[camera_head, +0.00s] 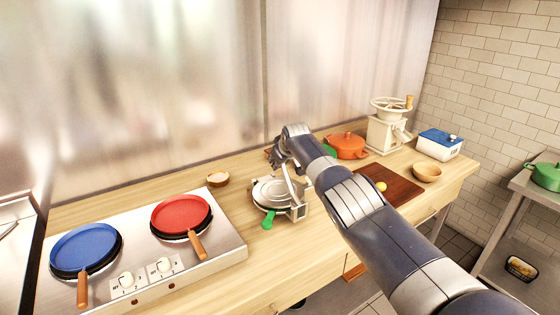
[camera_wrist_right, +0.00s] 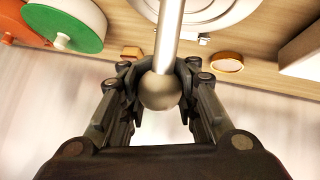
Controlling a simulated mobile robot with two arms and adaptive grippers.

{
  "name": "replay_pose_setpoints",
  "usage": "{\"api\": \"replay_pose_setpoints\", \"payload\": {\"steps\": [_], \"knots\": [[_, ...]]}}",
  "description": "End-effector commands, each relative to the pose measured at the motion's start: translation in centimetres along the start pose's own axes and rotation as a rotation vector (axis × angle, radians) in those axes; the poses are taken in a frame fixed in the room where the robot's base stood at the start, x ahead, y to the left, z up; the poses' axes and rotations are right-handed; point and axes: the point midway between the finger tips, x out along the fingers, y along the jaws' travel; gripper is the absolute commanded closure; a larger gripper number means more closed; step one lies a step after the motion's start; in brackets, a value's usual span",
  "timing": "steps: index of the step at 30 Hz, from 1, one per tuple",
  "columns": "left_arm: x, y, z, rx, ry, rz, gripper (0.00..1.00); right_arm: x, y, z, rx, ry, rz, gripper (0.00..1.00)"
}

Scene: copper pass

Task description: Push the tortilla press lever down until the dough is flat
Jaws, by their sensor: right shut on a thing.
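In the right wrist view, the lever's metal rod (camera_wrist_right: 169,35) ends in a round knob (camera_wrist_right: 158,93). The fingers of my right gripper (camera_wrist_right: 160,78) are shut around this knob. Part of the round press plate (camera_wrist_right: 195,8) shows behind the rod. No dough is visible. My left gripper is not in view.
A two-burner stove (camera_head: 150,275) with a blue pan (camera_head: 86,248) and a red pan (camera_head: 181,214) stands left. A cutting board (camera_head: 402,190), orange pot (camera_head: 347,145) and grinder (camera_head: 383,135) stand right, near my right arm.

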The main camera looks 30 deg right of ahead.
Motion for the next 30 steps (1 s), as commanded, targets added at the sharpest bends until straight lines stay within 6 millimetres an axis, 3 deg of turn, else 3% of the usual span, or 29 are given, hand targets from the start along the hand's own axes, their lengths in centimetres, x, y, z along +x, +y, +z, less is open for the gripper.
{"api": "replay_pose_setpoints", "payload": {"steps": [1, 11, 12, 15, 30], "knots": [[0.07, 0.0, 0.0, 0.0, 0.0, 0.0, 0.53, 0.54, -0.91, 0.96, 0.001, -0.021, -0.015, 1.0], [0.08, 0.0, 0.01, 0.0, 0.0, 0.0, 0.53, 0.54, -0.91, 0.97, 0.001, -0.021, -0.015, 1.0], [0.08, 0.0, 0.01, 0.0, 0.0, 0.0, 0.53, 0.54, -0.9, 0.97, 0.001, -0.021, -0.015, 0.72], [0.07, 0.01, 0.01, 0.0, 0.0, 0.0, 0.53, 0.51, -0.85, 0.89, 0.0, -0.019, -0.013, 0.5], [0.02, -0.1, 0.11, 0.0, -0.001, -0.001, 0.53, 0.05, -0.2, 0.4, 0.0, -0.008, -0.005, 0.49]]}}
